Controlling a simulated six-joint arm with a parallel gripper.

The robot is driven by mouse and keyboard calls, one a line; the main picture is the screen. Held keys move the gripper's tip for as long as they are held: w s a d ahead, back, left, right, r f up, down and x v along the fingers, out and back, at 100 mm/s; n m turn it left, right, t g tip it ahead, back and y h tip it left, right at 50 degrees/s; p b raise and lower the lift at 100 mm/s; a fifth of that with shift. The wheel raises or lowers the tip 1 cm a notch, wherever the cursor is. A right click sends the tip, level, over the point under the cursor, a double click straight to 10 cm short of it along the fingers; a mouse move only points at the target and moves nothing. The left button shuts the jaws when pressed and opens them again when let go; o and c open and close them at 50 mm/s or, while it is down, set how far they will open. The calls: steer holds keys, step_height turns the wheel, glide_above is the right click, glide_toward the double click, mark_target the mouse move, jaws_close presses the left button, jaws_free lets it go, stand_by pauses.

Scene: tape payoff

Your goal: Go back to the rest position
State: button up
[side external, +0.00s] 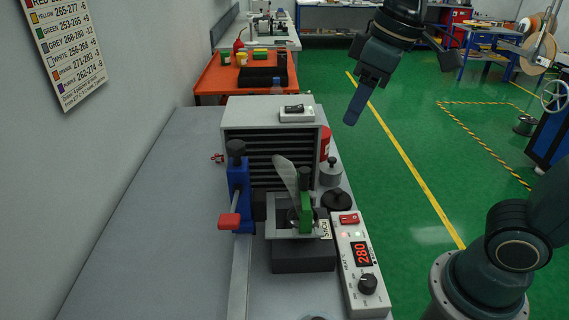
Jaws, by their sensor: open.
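My gripper (352,117) hangs in the air at the upper right of the side external view, pointing down and to the left. It is open, with nothing seen between its fingers; from this side they largely overlap. It is above and to the right of the grey louvred box (262,132), clear of the bench and everything on it. No marker for the rest position shows.
On the grey bench (135,215) stand a blue clamp post with a red lever (231,220), a green clamp (306,212) by a pale strip, a control box reading 280 (360,254), a metal weight (331,172) and a black knob (336,199). Green floor lies right.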

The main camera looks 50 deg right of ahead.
steer(key=s+d+f+m+t, duration=0.2)
steer(key=s+f, duration=0.4)
steer(key=s, duration=0.4)
steer(key=shift+d+m+h, duration=0.3)
steer(key=shift+d+m, duration=0.4)
steer(key=shift+d, duration=0.5)
